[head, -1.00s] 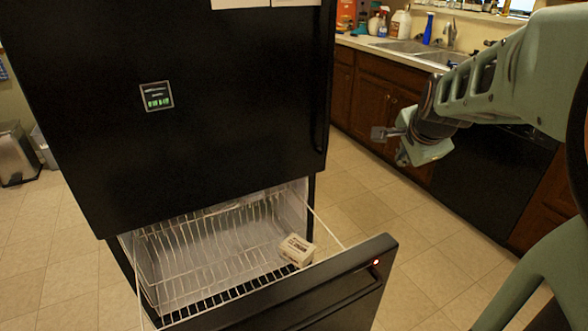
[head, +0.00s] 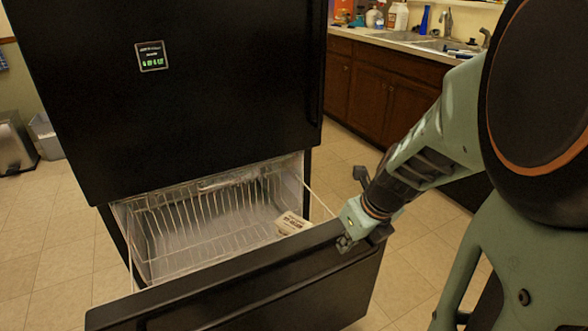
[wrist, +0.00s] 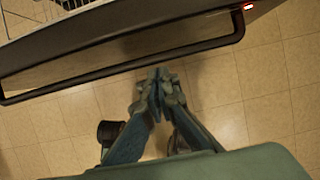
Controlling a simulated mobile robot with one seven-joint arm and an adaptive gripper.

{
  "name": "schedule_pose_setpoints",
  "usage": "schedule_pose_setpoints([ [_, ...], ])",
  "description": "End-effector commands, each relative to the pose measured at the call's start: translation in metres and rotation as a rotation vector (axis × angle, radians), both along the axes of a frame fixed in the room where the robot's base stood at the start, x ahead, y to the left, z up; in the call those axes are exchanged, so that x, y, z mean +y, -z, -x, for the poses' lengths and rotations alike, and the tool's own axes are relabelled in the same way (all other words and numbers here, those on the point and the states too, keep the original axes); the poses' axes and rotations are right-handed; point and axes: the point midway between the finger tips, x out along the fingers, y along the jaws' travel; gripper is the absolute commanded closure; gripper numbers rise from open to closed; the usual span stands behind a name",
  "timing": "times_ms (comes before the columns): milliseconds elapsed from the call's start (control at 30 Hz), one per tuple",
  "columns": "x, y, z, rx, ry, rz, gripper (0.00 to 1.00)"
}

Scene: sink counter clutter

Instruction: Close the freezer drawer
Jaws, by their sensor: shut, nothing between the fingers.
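The black freezer drawer (head: 235,285) is pulled out below the large black upper door (head: 190,100). Its white wire basket (head: 190,225) shows, with a small cream-coloured box (head: 291,223) in its right front corner. My gripper (head: 345,243) is shut and empty, near the right end of the drawer front in the head view. In the wrist view, the closed fingertips (wrist: 158,76) are close to the drawer's long dark handle (wrist: 130,66). I cannot tell whether they touch it.
A wooden sink counter (head: 390,85) with bottles and a faucet stands at the back right. A metal bin (head: 14,145) stands at the far left. Tiled floor (head: 45,235) is clear left of the freezer.

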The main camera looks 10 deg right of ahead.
Motion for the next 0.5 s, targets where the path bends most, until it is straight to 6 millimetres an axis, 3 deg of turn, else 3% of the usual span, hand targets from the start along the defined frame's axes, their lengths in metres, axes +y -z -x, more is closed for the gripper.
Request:
schedule_pose_setpoints([
  [33, 0.002, 0.017, -0.003, 0.003, -0.001, -0.001, 1.0],
  [100, 0.003, 0.031, -0.008, 0.003, -0.001, -0.001, 1.0],
  [333, 0.008, 0.072, -0.025, 0.001, -0.002, 0.001, 1.0],
  [500, 0.016, 0.068, -0.05, -0.002, -0.005, 0.001, 1.0],
])
